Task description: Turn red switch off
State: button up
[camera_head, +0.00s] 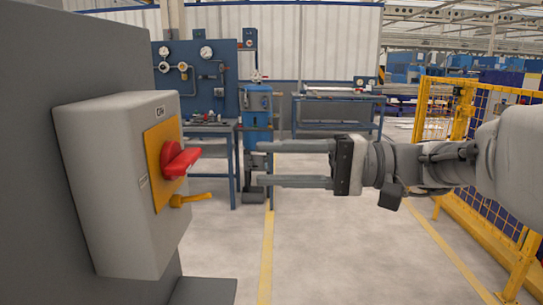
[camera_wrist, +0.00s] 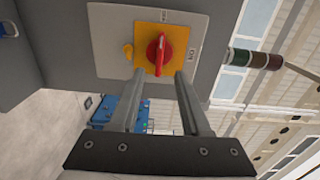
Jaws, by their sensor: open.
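A red rotary switch (camera_head: 178,160) sits on a yellow plate (camera_head: 158,150) on the front of a grey box (camera_head: 118,180) at the left of the head view. Its handle sticks out toward my gripper. The switch also shows in the wrist view (camera_wrist: 157,54), on its yellow plate with a label on the grey face. My gripper (camera_head: 254,164) is open and empty, its two fingers pointing left at the switch with a gap between. In the wrist view its fingertips (camera_wrist: 162,74) lie just below the switch. I see no contact.
A yellow lever (camera_head: 190,199) sticks out below the switch. The box is on a grey panel (camera_head: 40,180). A blue workbench (camera_head: 212,128) stands behind, and a yellow fence (camera_head: 480,205) is at the right.

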jog(key=d, duration=0.5)
jog(key=shift+s+d, duration=0.25)
jog(key=shift+d, duration=0.15)
jog(key=s+a+f+m+h, duration=0.1)
jog(key=s+a+f+h, duration=0.3)
jog(key=s+f+h, duration=0.55)
jog(key=s+d+f+n+t+h, duration=0.2)
jog(key=d+f+t+h, duration=0.2)
jog(key=d+f+h, duration=0.5)
notch_tip(320, 180, up, 16)
jog(key=p, duration=1.8)
